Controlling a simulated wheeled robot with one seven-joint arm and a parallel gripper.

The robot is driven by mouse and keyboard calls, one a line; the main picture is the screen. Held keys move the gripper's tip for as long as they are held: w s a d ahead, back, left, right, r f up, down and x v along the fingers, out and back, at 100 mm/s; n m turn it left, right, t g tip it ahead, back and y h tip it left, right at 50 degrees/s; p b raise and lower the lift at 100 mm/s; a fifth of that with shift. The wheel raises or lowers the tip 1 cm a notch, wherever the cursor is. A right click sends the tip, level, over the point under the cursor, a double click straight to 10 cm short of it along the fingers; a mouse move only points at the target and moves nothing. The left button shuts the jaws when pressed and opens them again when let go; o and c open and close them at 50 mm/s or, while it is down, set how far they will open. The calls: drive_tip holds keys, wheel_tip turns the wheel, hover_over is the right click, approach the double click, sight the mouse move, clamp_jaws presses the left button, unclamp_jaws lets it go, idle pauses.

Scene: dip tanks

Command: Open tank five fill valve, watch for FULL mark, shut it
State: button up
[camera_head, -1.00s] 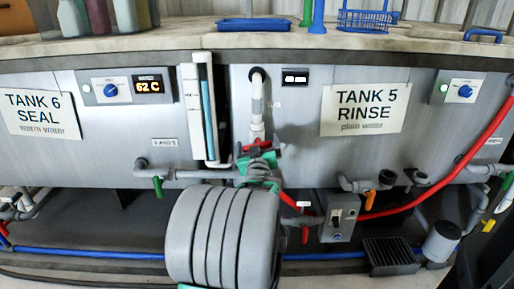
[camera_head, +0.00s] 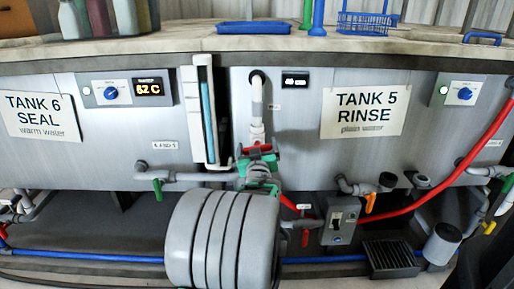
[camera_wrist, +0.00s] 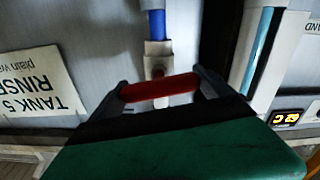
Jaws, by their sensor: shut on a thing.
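The red valve handle (camera_head: 259,148) sits on the white vertical fill pipe (camera_head: 257,108) left of the "TANK 5 RINSE" sign (camera_head: 362,111). My gripper (camera_head: 258,157) is shut on this handle. In the wrist view, where the sign is upside down, the red handle (camera_wrist: 160,88) lies between the fingers of my gripper (camera_wrist: 161,93), crosswise to the pipe. A blue pipe section (camera_wrist: 157,22) shows there too. The upright sight tube (camera_head: 208,110) left of the pipe has a blue column most of the way up. A FULL mark cannot be made out.
The "TANK 6 SEAL" sign (camera_head: 39,115) and a 62 C display (camera_head: 150,89) are left. Lower pipes have a green handle (camera_head: 158,188), an orange handle (camera_head: 370,203) and a red handle (camera_head: 305,237). A grey switch box (camera_head: 340,221) and red hose (camera_head: 430,197) are right.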

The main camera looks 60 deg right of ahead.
drive_tip(key=shift+m, duration=1.2)
drive_tip(key=o, duration=1.1)
drive_tip(key=p+v, duration=0.1)
drive_tip(key=v, duration=0.6)
drive_tip(key=shift+s+a, duration=0.2)
drive_tip(key=shift+a, duration=0.15)
